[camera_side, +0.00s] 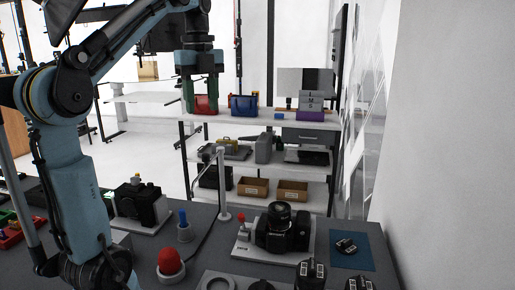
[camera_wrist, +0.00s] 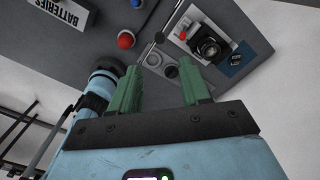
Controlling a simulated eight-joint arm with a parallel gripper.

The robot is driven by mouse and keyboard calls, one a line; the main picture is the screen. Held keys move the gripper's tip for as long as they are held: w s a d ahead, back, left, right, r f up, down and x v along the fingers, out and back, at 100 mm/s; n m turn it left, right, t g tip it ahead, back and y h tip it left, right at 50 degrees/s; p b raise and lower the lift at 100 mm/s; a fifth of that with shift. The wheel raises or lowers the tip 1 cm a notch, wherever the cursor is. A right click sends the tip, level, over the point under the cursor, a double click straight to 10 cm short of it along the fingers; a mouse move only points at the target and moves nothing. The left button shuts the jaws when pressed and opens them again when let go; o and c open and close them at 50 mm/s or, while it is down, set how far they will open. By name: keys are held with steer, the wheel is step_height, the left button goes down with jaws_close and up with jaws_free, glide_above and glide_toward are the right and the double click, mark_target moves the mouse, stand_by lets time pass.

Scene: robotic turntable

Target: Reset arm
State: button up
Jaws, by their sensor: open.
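My gripper (camera_side: 202,94) is raised high above the grey work table (camera_side: 215,262) at the end of my blue arm. Its two green fingers are apart with nothing between them. In the wrist view my gripper (camera_wrist: 160,90) is open and empty, and the table lies well beyond the fingertips. My arm bends up from the left and reaches over to the right.
A black camera (camera_side: 278,232) sits on a grey plate, left of a blue mat (camera_side: 362,262). A red dome button (camera_side: 170,264) and a blue-topped knob (camera_side: 183,227) stand nearer my arm. A shelf (camera_side: 255,121) stands behind. The space around my gripper looks clear.

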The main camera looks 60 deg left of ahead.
steer(key=w+d+f+n+t, duration=0.3)
steer(key=d+f+n+t, duration=0.4)
steer(key=d+f+n, duration=1)
step_height(320, 180, down, 5)
steer(key=shift+d+f, duration=0.1)
steer(key=shift+d, duration=0.7)
steer(key=shift+o, duration=1.1)
steer(key=shift+d+f+n, duration=0.1)
steer(key=shift+f+n, duration=0.1)
steer(key=shift+n, duration=0.2)
steer(key=o, duration=0.7)
steer(key=a+r, duration=0.1)
steer(key=w+a+r+m+g, duration=0.1)
steer(key=a+r+g+y, duration=0.1)
steer(key=r, duration=0.1)
steer(key=shift+w+r+m, duration=0.1)
steer(key=shift+w+m, duration=0.05)
steer(key=shift+m, duration=0.25)
steer(key=shift+o, duration=0.4)
steer(key=a+r+m+g+y, duration=0.1)
steer(key=a+r+m+g, duration=0.1)
steer(key=a+r, duration=0.2)
steer(key=shift+w+r+m, duration=0.3)
steer(key=shift+r, duration=0.3)
steer(key=m+g+y, duration=0.1)
steer(key=m+g, duration=0.3)
steer(key=g, duration=0.2)
glide_toward(207, 156)
steer(key=x, duration=0.9)
steer(key=shift+r, duration=0.15)
